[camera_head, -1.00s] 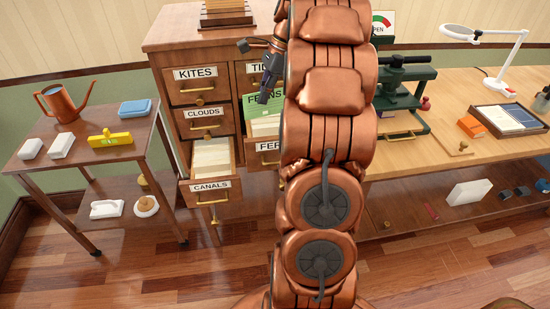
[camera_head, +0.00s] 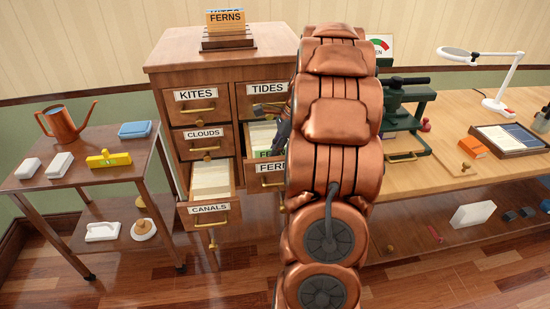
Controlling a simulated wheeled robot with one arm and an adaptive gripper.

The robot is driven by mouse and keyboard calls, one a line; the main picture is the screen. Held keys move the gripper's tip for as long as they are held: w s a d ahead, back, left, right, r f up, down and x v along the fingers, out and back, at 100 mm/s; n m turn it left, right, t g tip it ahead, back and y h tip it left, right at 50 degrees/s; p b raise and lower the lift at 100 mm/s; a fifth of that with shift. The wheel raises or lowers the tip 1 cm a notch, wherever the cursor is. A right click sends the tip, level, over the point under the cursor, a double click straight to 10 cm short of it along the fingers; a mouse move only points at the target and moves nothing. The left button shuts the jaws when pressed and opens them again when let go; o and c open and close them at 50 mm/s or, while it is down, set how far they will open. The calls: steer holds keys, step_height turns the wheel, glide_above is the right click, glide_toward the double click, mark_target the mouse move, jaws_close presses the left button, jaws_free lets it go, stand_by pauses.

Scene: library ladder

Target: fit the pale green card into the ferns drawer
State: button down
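The ferns drawer (camera_head: 270,181) is the pulled-out right drawer in the middle row of the wooden cabinet. Its label is partly covered by my copper arm. Pale cards stand inside it. A small part of the pale green card (camera_head: 264,154), with dark lettering, shows low in this drawer behind its front. The rest of the card is hidden by the drawer front and my arm. My dark gripper (camera_head: 283,134) is over the right part of the drawer, just right of the visible green. The arm hides most of it, so its fingers and any grip are unclear.
The canals drawer (camera_head: 209,212) is also pulled out, at lower left. A rack (camera_head: 228,43) with an orange FERNS card stands on the cabinet. A side table (camera_head: 85,178) is at left. A workbench (camera_head: 447,176) with a green press (camera_head: 403,122) is at right.

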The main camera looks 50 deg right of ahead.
steer(key=shift+f, duration=1.35)
steer(key=shift+f, duration=0.15)
steer(key=c, duration=1.3)
jaws_free()
steer(key=b+v, duration=0.1)
steer(key=v, duration=1.1)
